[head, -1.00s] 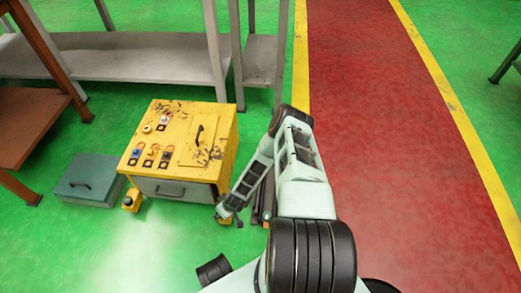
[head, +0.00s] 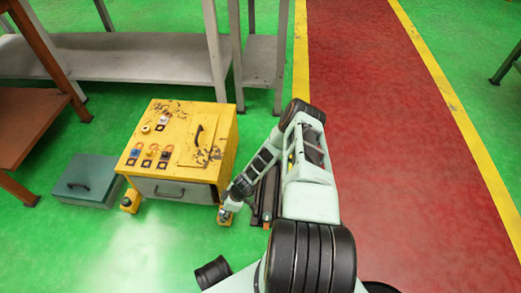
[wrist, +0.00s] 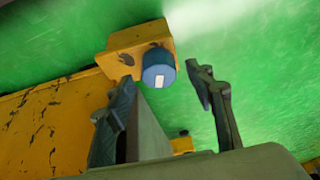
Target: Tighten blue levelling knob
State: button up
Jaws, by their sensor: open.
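The blue levelling knob (wrist: 158,77) is a short blue cylinder with a white mark, set on a yellow foot bracket (wrist: 135,45) in the wrist view. My gripper (wrist: 163,80) is open, with one finger on each side of the knob in the picture. I see no clear contact, and the depth gap is hard to judge. In the head view my gripper (head: 228,208) is low at the front right corner of the yellow cabinet (head: 150,125). There the knob is too small or too hidden to make out.
The cabinet has a grey drawer (head: 178,191), top buttons and a black handle. Another yellow foot (head: 130,201) stands at its front left. A teal box (head: 88,182) lies to the left. Grey shelving (head: 130,60) stands behind. Green floor in front is clear.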

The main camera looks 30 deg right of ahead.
jog(key=n+g+b, duration=0.1)
jog(key=n, duration=0.3)
jog(key=shift+w+y+b, duration=0.2)
jog(key=shift+y+b, duration=0.1)
jog(key=shift+b, duration=0.05)
jog(key=w+d+r+n+h+p, duration=0.1)
jog(key=d+r+h+p, duration=0.1)
jog(key=d+r, duration=0.7)
jog(key=w+d+r+n+g+h+p, duration=0.1)
jog(key=d+r+h+p, duration=0.2)
jog(key=d+r, duration=0.7)
notch_tip(320, 180, up, 8)
jog(key=shift+w+d+f, duration=0.15)
jog(key=shift+w+d, duration=0.1)
jog(key=shift+w, duration=0.05)
